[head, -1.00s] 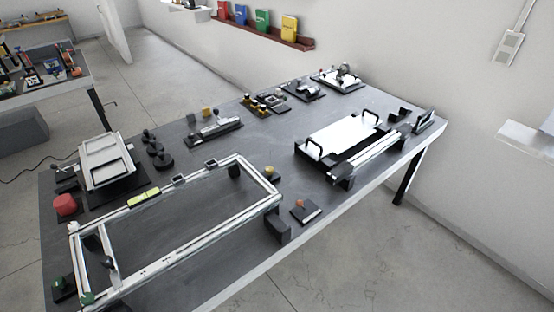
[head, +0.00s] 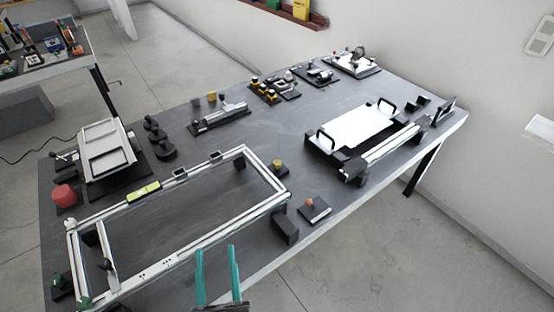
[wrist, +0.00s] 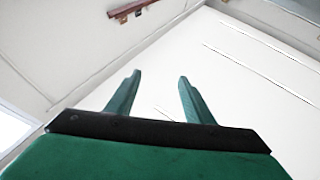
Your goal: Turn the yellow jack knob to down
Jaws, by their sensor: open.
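A small yellow knob (head: 278,164) on a dark base stands at the right end of the silver frame (head: 215,166) on the table in the head view. It may be the jack knob; I cannot tell its setting at this size. My gripper (head: 216,248) is at the bottom edge of the head view, in front of the table's near edge. Its teal fingers are apart with nothing between them. It is well short of the yellow knob. The wrist view shows my gripper (wrist: 160,76) pointing at bare walls, with no knob in sight.
An orange knob on a dark plate (head: 315,209) and a dark block (head: 285,228) stand near the front edge. A white plate with black handles (head: 356,127) is to the right. A red knob (head: 64,195) is at the left. Other fixtures line the back.

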